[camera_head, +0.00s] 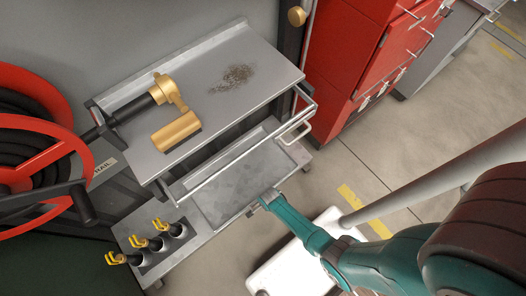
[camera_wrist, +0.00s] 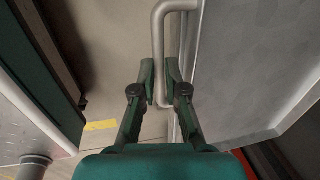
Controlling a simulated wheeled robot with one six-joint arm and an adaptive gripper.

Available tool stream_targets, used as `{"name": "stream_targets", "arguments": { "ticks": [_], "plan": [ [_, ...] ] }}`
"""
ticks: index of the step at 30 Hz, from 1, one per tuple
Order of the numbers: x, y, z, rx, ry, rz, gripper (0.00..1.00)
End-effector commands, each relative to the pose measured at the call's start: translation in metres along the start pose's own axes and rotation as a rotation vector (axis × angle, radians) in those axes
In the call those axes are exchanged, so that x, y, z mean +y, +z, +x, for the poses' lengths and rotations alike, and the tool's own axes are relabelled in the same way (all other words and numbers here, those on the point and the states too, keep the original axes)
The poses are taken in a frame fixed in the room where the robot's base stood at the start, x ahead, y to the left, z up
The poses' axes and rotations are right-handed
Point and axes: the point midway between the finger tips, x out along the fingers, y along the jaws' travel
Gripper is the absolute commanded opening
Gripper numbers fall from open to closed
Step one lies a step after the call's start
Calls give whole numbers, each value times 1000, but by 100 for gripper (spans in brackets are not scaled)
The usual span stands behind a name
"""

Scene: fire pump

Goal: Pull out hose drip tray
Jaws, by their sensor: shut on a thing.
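The drip tray (camera_head: 240,185) is a shallow grey tray low in the metal cart, showing beyond the cart's top. In the wrist view the grey metal surface (camera_wrist: 245,70) at the right seems to be this tray. A silver bar handle (camera_wrist: 158,50) stands off its edge. My gripper (camera_wrist: 160,85) is shut on the lower end of this handle, one finger on each side. In the head view my gripper (camera_head: 264,202) is at the tray's near edge, and it hides the gripped handle there.
A brass nozzle (camera_head: 176,130) lies on the cart top (camera_head: 215,75). Several yellow-handled fittings (camera_head: 142,243) stand lower left. A red hose reel (camera_head: 30,145) is at left. A pale loop handle (camera_head: 297,132) is on the cart's right side. Red cabinets (camera_head: 350,50) stand behind; open floor (camera_head: 385,140) lies right.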

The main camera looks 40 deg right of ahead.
Motion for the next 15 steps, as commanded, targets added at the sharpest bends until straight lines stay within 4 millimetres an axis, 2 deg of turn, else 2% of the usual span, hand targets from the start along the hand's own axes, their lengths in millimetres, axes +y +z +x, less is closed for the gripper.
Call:
{"name": "stream_targets", "arguments": {
  "ticks": [8,15],
  "plan": [
    [54,1,-9,0,5,0,0],
    [126,2,-23,0,6,0,0]
  ]
}}
